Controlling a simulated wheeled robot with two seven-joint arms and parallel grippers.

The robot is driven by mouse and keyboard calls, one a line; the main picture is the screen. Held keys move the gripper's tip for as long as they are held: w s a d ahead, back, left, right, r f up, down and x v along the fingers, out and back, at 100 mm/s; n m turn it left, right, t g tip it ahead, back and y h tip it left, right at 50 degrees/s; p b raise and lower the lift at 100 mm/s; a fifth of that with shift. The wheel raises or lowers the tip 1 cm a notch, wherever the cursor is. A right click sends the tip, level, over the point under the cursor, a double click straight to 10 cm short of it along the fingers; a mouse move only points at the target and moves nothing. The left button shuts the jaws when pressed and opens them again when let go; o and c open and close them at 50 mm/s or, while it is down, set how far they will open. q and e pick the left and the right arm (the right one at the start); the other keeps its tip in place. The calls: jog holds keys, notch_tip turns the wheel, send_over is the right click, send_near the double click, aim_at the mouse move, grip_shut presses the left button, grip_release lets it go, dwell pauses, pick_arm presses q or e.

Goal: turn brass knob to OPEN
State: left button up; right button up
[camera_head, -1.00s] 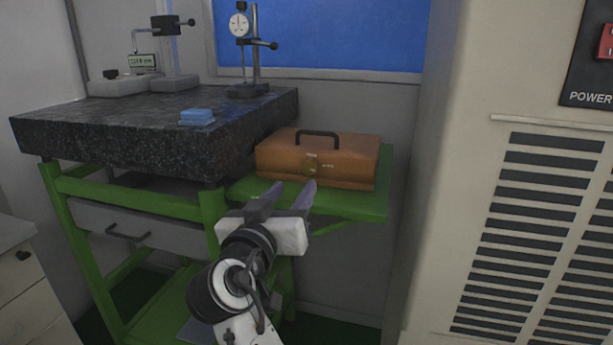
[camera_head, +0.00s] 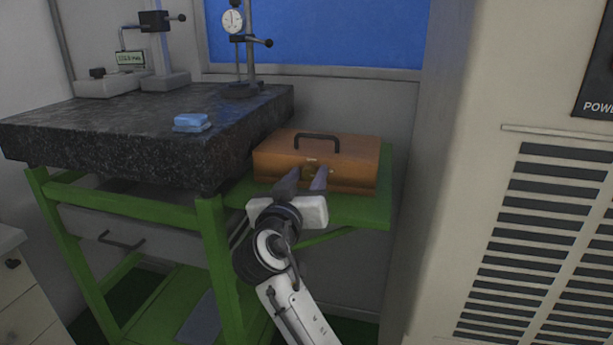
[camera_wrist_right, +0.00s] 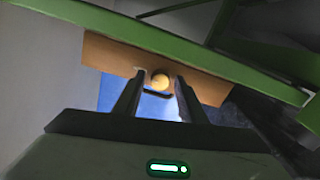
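An orange-brown box (camera_head: 270,158) with a black top handle (camera_head: 316,137) sits on a green side shelf. Its brass knob (camera_head: 311,161) is on the front face, partly hidden behind my fingers. My right gripper (camera_head: 304,173) is open in front of the box, fingers pointing at the knob. In the right wrist view the round knob (camera_wrist_right: 160,82) shows between the two spread fingertips of my right gripper (camera_wrist_right: 161,78). I cannot tell whether the fingers touch it. The knob's markings are too small to read. My left gripper is not in view.
The green shelf (camera_head: 372,212) joins a green stand under a dark granite slab (camera_head: 100,150). A blue block (camera_head: 191,122) and gauge stands (camera_head: 240,90) are on the slab. A beige vented cabinet (camera_head: 475,150) stands close on the right.

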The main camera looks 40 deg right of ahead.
grip_shut()
